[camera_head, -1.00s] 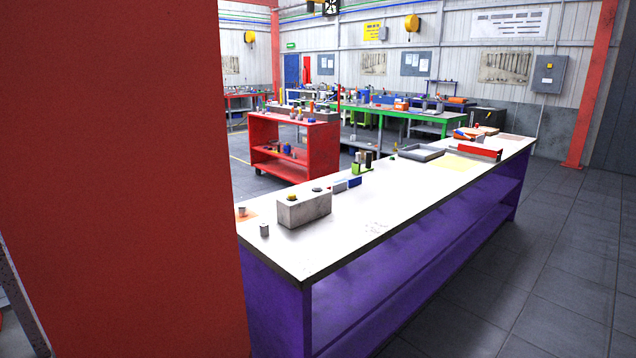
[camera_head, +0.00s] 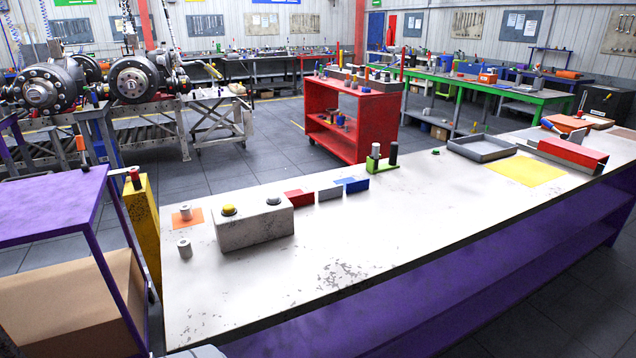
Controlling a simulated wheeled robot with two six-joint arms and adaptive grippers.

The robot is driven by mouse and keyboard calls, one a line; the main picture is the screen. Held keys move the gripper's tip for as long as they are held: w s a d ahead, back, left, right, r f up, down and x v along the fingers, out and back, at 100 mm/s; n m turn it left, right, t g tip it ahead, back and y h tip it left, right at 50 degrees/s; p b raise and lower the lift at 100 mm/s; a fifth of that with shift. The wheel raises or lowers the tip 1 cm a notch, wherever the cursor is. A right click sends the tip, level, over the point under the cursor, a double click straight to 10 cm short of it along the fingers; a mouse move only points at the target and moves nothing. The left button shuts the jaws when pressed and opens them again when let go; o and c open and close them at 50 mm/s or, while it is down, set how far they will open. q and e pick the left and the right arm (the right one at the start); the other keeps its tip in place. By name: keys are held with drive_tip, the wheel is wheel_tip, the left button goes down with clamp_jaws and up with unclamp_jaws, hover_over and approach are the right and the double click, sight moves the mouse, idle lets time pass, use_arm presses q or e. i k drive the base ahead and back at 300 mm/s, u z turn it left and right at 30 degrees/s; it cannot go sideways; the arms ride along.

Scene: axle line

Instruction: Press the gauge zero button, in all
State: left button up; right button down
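A grey box (camera_head: 255,230) stands on the near left part of the white bench top. On its top are a yellow domed button (camera_head: 228,210) on the left and a smaller grey round piece (camera_head: 273,200) on the right. No label can be read, so I cannot tell which is the gauge zero button. A small green button-like piece (camera_head: 436,151) sits further back on the bench. Nothing touches the box's top. Neither of my grippers is in view.
The white bench top (camera_head: 400,230) is clear in front. Small metal cylinders (camera_head: 185,248) stand left of the box, one on an orange patch (camera_head: 197,220). Red, grey and blue blocks (camera_head: 352,185) lie right of it. A purple-topped stand (camera_head: 50,205) is at left.

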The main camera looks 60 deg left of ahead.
sight(273, 197)
drive_tip(key=i, duration=0.4)
drive_tip(key=u, duration=3.45)
drive_tip(key=i, duration=0.5)
drive_tip(key=z, duration=0.05)
